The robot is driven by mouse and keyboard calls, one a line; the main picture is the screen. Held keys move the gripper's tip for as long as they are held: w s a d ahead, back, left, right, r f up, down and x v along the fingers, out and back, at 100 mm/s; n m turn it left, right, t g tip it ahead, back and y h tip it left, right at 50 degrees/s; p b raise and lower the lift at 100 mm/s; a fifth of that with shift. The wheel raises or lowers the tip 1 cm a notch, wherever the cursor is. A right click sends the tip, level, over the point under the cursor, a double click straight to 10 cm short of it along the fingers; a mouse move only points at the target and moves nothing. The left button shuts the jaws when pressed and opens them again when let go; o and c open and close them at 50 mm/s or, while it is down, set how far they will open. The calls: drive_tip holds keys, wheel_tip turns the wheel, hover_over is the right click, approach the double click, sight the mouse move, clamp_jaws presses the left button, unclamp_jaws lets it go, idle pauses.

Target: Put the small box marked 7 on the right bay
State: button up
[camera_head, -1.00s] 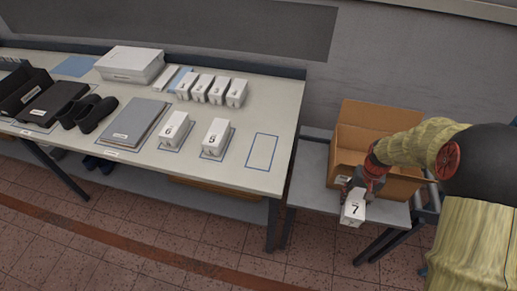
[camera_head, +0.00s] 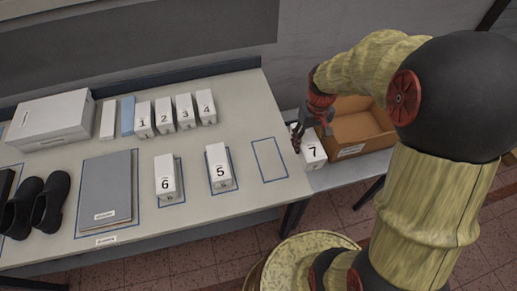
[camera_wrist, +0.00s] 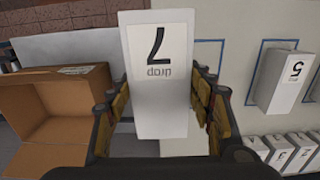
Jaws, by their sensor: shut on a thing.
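The small white box marked 7 (camera_head: 312,152) is held in my gripper (camera_head: 301,130), just right of the white table's right end in the head view. In the wrist view the box (camera_wrist: 158,75) sits between both fingers of my gripper (camera_wrist: 160,100), its label upside down. The right bay (camera_head: 270,160) is an empty blue-outlined rectangle near the table's right edge, to the left of the held box. Part of a blue outline (camera_wrist: 207,60) also shows right of the box in the wrist view.
Boxes marked 5 (camera_head: 219,168) and 6 (camera_head: 166,178) stand in outlined bays to the left. Boxes 1 to 4 stand in a row behind. An open cardboard box (camera_head: 360,128) sits on a lower side table to the right. A grey folder (camera_head: 105,190) lies further left.

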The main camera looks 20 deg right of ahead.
drive_tip(key=w+a+f, duration=0.2)
drive_tip(key=a+f, duration=0.1)
drive_tip(key=w+a+f+b, duration=0.1)
drive_tip(key=w+a+f, duration=0.2)
drive_tip(key=w+a+f+b, duration=0.1)
drive_tip(key=w+a+f, duration=0.1)
drive_tip(key=a+f, duration=0.1)
drive_tip(key=shift+w+a+f, duration=0.25)
drive_tip(key=shift+w+a, duration=0.05)
drive_tip(key=shift+a, duration=0.3)
drive_tip(key=shift+w+a+f+b, duration=0.1)
drive_tip(key=shift+f+b, duration=0.5)
drive_tip(key=shift+f, duration=1)
drive_tip(key=shift+f, duration=0.1)
drive_tip(key=o, duration=1.3)
